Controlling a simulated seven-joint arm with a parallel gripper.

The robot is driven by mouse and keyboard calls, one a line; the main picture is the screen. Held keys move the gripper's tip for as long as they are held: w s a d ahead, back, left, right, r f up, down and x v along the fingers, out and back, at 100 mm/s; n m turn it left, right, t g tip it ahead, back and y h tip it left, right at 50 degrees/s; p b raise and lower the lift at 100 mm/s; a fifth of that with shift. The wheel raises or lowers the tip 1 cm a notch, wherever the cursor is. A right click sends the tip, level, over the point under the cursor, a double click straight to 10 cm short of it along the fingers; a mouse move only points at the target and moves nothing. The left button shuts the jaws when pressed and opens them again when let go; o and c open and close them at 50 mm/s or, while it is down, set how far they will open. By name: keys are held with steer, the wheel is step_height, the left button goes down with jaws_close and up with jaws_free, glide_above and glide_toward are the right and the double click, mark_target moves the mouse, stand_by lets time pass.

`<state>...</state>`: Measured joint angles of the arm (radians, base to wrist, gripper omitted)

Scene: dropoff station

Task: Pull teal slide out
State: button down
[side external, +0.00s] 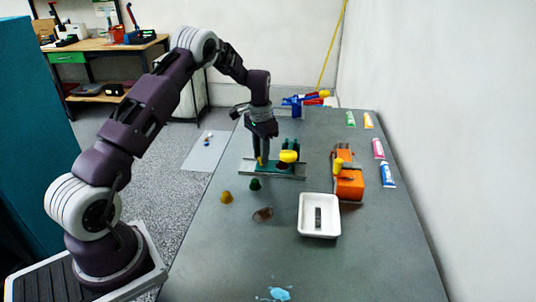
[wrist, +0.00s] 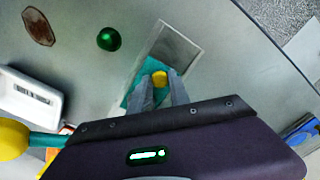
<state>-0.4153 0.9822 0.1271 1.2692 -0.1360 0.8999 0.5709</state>
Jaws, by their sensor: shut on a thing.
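The teal slide (wrist: 129,99) lies in a grey metal rail (wrist: 175,48), with a small yellow knob (wrist: 160,78) standing on it. My gripper (wrist: 160,88) is shut on this yellow knob, one finger on each side. In the side view my gripper (side external: 261,160) reaches down at the left part of the rail (side external: 296,175), and the knob shows small between the fingers. Much of the slide is hidden by my fingers and wrist in the wrist view. A larger yellow ball (side external: 289,156) on a teal part stands just right of my gripper.
An orange block (side external: 348,184) with a yellow knob stands right. A white tray (side external: 319,230) holds a dark piece. A yellow cone (side external: 226,197), green piece (side external: 255,184) and brown oval (side external: 263,214) lie in front. Several tubes (side external: 378,149) lie along the right. The front table is mostly clear.

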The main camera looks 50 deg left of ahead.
steer(key=s+a, duration=0.4)
steer(key=shift+s+a, duration=0.3)
steer(key=shift+a, duration=0.1)
steer(key=c, duration=1.3)
jaws_free()
steer(key=shift+s+a, duration=0.1)
steer(key=shift+o, duration=0.5)
steer(key=shift+r, duration=0.1)
step_height(320, 180, up, 7)
